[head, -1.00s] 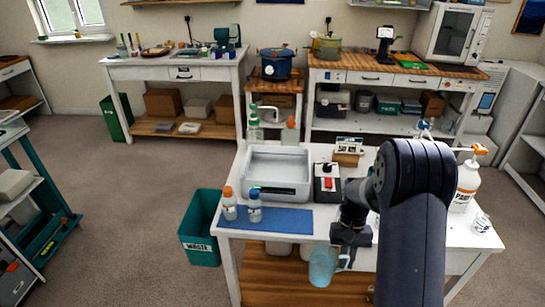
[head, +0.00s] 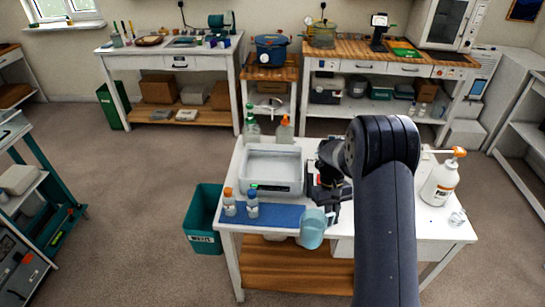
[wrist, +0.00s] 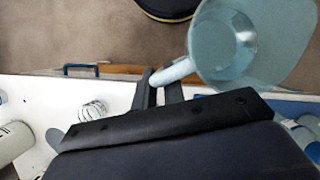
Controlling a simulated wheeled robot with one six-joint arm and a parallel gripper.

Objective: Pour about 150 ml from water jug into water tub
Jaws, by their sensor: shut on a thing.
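The light blue translucent water jug (head: 312,232) is in front of the table's front edge, by the right end of the blue mat. My gripper (wrist: 160,90) is shut on the jug's handle, and the jug (wrist: 225,50) fills the upper right of the wrist view. In the head view the jug looks near upright; I cannot tell its water level. A pale grey, open rectangular tub (head: 273,190), which looks like the water tub, stands on the table behind the mat, beyond the jug and to its left. My arm hides part of the table right of it.
Two small bottles, one orange-capped (head: 229,205) and one blue-capped (head: 252,207), stand on the blue mat (head: 285,214) before the tub. Two spray bottles (head: 285,133) stand behind it. A white pump bottle (head: 440,182) is at the right. A teal waste bin (head: 203,220) stands left of the table.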

